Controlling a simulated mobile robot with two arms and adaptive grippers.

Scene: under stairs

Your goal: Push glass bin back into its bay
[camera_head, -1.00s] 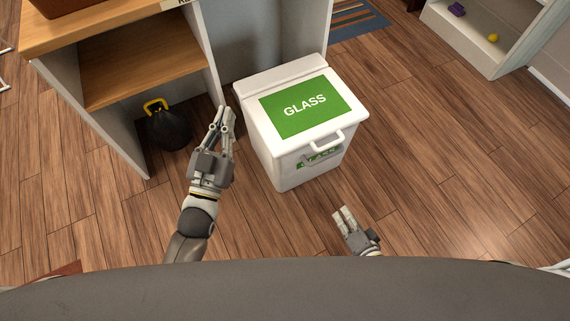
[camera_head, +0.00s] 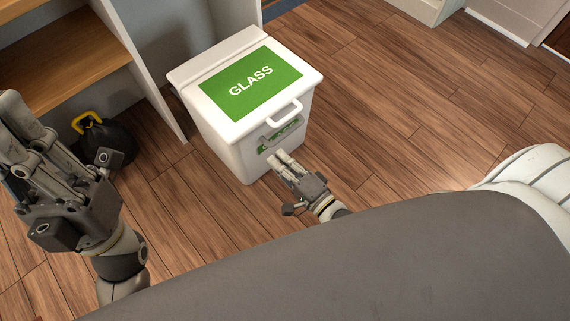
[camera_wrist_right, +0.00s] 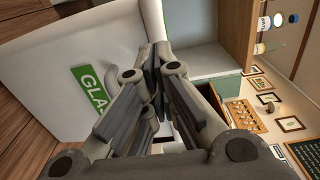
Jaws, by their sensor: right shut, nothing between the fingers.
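The white glass bin (camera_head: 225,145) stands upright on the floor, with a green GLASS label on its lid, a handle at the lid's front edge and a second label partly hidden on its front. Its back is towards the grey-walled bay (camera_head: 185,28), and its body stands out in front. My right gripper (camera_head: 282,158) is shut and empty, close to the bin's front below the handle; contact cannot be told. The bin's white face and label (camera_wrist_right: 92,88) fill the left of the right wrist view. My left gripper (camera_head: 22,150) is large at the left edge, away from the bin; its fingers overlap.
A black bag with a yellow handle (camera_head: 103,140) lies under the wooden shelf (camera_head: 75,55) left of the bin. A grey upright panel (camera_head: 145,70) stands between them. The wooden floor (camera_head: 420,100) right of the bin is clear.

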